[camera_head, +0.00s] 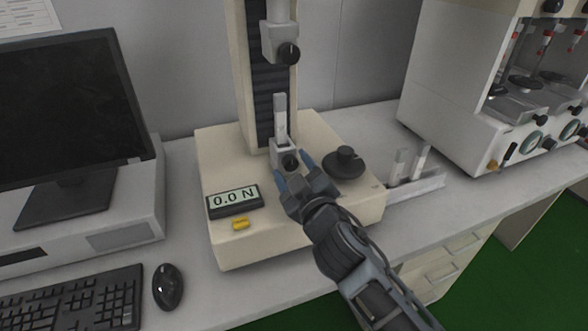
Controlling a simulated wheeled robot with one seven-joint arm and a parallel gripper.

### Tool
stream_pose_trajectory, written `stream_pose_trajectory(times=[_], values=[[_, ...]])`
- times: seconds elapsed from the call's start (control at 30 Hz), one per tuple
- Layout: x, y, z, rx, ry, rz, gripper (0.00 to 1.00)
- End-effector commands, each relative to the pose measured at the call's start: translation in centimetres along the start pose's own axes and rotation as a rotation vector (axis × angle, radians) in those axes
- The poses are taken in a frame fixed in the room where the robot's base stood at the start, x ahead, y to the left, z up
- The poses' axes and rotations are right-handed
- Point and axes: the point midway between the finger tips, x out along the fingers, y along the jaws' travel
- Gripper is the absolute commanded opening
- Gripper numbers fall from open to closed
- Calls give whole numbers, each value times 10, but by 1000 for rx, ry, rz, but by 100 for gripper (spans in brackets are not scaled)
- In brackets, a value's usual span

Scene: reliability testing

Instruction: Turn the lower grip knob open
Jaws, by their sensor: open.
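The lower grip knob (290,162) is a small black round knob on the front of the lower grip (278,150), on the cream tester base (230,160). A light grey flat strip (280,118) stands upright in the lower grip. My gripper (293,168) has blue fingertips, one on each side of the knob in the picture. The fingers are apart; whether they touch the knob cannot be told. The upper grip (278,42) hangs above with its own black knob (288,53), clear of the strip.
A display (234,201) reads 0.0 N, with a yellow button (240,225) below it. A black round knob-like part (344,162) stands right of my gripper. A holder (418,186) with upright strips is further right. A monitor (70,120), keyboard (80,300) and mouse (167,287) are left.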

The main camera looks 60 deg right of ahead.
Motion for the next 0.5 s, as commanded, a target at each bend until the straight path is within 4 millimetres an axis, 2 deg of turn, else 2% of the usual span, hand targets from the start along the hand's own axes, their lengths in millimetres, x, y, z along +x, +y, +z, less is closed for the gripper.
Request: stream_pose_trajectory(times=[0.17, 0.5], values=[[-10, -1, 2, 0, -1, -1, 61], [-62, -2, 3, -1, -2, -1, 61]])
